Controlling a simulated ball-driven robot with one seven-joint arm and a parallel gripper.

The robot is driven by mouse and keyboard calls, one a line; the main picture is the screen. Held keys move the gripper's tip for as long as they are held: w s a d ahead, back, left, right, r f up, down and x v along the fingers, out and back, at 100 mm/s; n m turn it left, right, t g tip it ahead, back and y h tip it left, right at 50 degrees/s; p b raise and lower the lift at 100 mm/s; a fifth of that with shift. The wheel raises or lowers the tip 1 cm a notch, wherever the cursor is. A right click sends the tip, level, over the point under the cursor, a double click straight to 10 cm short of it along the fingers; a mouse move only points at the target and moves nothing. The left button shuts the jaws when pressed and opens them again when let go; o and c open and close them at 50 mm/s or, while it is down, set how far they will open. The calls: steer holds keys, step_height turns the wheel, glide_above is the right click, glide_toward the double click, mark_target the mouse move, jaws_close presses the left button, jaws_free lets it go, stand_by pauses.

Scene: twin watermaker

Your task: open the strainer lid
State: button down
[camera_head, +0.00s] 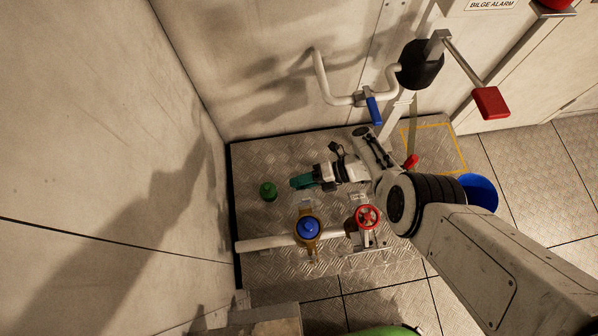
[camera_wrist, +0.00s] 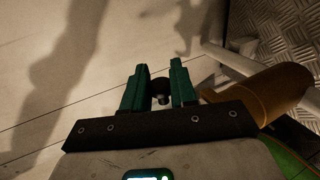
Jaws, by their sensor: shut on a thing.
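My gripper (camera_head: 302,181) reaches left over the metal plate, its teal fingers just beyond the strainer in the head view. The strainer is a brass body (camera_head: 301,249) in a white pipe, with a round blue lid (camera_head: 308,228) on top. In the wrist view the teal fingers (camera_wrist: 160,88) are shut on a small dark round-ended thing (camera_wrist: 160,86) between their tips. What it belongs to cannot be told. A brass, rounded shape (camera_wrist: 268,90), likely the strainer body, lies right of the fingers. The blue lid does not show there.
A red handwheel valve (camera_head: 367,217) stands right of the strainer, near my arm. A small green object (camera_head: 268,190) sits on the plate at left. A blue-handled valve (camera_head: 374,110) hangs on the back wall pipe. A blue bucket-like thing (camera_head: 482,192) is at right.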

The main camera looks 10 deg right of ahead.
steer(key=w+f+m+g+b, duration=0.1)
steer(key=b, duration=0.2)
steer(key=shift+f+m, duration=0.3)
steer(key=shift+w, duration=0.1)
steer(key=c, duration=1)
jaws_free()
steer(key=shift+d, duration=0.1)
steer(key=shift+r, duration=0.1)
